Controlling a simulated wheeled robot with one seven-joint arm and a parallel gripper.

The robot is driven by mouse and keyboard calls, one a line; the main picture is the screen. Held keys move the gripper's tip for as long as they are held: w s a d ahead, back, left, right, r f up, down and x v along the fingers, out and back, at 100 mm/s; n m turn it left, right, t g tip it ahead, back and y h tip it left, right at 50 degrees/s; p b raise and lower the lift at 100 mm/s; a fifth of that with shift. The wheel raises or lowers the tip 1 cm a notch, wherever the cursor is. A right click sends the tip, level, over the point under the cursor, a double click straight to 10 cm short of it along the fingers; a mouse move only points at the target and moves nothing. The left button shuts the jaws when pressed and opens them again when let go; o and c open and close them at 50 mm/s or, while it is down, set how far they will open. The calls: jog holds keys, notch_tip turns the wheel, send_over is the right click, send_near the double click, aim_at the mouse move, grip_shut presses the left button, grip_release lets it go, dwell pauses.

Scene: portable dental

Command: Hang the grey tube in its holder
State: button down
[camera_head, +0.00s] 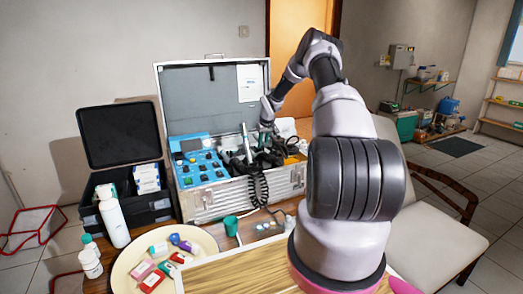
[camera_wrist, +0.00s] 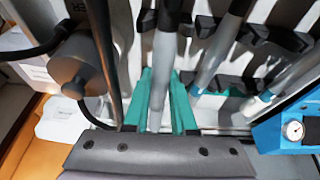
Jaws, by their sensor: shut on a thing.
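In the head view, my gripper (camera_head: 266,128) is over the right part of the open metal case (camera_head: 240,200), and the held tube is not clear there.
Other tubes (camera_wrist: 220,48) hang close on the right in the wrist view. A dark cylinder (camera_wrist: 77,65) stands close on the left. A blue panel with a gauge (camera_wrist: 292,131) is at right. A bottle (camera_head: 114,217) and a round tray (camera_head: 125,282) stand outside the case.

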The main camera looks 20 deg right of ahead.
jog(key=shift+r, duration=2.05)
